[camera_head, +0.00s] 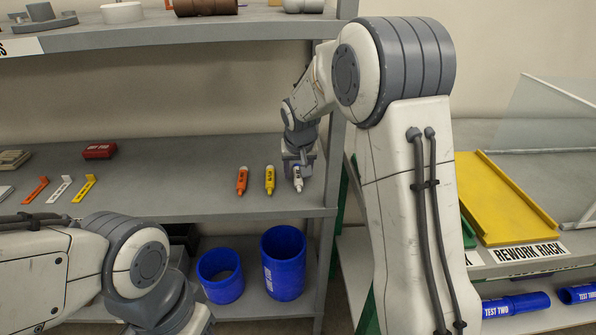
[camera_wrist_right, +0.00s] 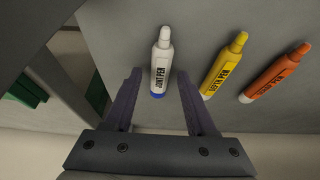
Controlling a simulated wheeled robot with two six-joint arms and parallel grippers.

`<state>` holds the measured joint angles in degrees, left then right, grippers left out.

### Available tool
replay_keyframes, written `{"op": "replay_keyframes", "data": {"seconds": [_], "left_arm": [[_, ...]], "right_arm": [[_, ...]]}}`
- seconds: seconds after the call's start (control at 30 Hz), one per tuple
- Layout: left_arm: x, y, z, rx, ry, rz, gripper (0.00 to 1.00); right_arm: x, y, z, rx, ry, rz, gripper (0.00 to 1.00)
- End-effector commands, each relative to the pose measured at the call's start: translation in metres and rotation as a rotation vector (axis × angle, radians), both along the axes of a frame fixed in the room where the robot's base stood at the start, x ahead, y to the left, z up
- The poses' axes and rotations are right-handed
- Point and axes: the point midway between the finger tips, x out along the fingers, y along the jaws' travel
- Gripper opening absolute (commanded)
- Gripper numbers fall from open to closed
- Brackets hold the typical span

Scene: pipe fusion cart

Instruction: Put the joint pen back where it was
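The white joint pen (camera_head: 298,179) lies on the middle shelf (camera_head: 180,203) near its right end, right of the yellow pen. In the right wrist view the joint pen (camera_wrist_right: 161,62) shows its "JOINT PEN" label and blue end. My right gripper (camera_head: 297,168) is over the joint pen in the head view. In the right wrist view my right gripper (camera_wrist_right: 157,82) is open, its fingers apart on either side of the pen's lower part, with gaps visible on both sides. My left arm enters at the lower left; its gripper is out of frame.
A yellow depth pen (camera_head: 270,180) and an orange pen (camera_head: 242,181) lie left of the joint pen. Several small tools and a red block (camera_head: 99,151) lie farther left. A shelf post (camera_head: 331,170) stands close on the right. Blue pipes (camera_head: 284,263) stand below.

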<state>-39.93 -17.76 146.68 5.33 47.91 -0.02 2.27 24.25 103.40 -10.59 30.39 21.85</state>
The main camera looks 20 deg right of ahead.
Motion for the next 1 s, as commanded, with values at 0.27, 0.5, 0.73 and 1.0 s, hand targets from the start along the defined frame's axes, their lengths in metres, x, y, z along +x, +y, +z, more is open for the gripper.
{"op": "replay_keyframes", "data": {"seconds": [0.27, 0.5, 0.73, 1.0], "left_arm": [[0.0, 0.0, 0.0, 0.0, 0.0, 0.0, 0.5], [0.0, 0.0, 0.003, 0.0, 0.0, 0.0, 0.5], [0.0, 0.0, 0.006, 0.0, 0.0, 0.0, 0.5], [0.0, 0.0, 0.007, 0.0, 0.0, 0.0, 0.5]], "right_arm": [[0.0, 0.0, 0.001, 0.0, 0.0, 0.0, 0.61], [-0.008, 0.003, 0.024, 0.0, -0.004, 0.0, 0.61], [-0.022, 0.007, 0.058, 0.0, -0.003, 0.001, 0.61], [-0.028, 0.008, 0.07, -0.001, -0.001, 0.001, 0.61]]}}
